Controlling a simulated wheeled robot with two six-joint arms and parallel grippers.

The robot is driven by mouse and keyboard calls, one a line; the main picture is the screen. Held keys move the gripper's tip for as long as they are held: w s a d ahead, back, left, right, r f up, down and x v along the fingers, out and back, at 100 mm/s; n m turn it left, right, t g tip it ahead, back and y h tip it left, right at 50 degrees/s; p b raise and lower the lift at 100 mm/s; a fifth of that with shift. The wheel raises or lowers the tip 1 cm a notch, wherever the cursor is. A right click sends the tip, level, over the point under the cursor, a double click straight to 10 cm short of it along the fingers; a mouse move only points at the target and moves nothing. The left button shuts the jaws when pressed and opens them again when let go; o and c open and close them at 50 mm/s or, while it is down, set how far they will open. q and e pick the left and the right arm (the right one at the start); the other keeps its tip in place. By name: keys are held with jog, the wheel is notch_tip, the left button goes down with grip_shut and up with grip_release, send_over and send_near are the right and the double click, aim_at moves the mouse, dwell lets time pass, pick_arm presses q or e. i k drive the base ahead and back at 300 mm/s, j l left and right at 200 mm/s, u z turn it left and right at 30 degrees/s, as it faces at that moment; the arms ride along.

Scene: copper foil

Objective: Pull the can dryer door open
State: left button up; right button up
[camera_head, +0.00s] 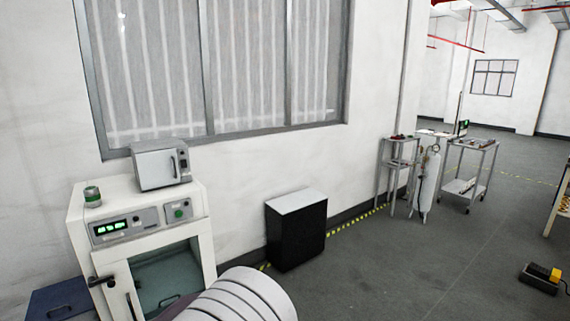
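A white cabinet (75,215), which looks like the can dryer, stands at the lower left against the wall. Its control panel (128,229) has a green lit display and a green button. Its front door (207,264) has a large glass window (165,275) and looks shut. A dark latch (100,281) sits at the door's left edge, and a dark upright handle (131,306) is just below it. The cabinet's bottom is cut off by the picture edge. Neither of my grippers is in view.
A black bin (296,236) stands right along the wall. Trolleys (468,172) are farther back. Grey floor (400,270) is mostly clear.

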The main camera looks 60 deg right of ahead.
aim_at(156, 169)
jog(key=z, duration=1.15)
jog(key=i+j, duration=0.1)
jog(key=i, duration=0.15)
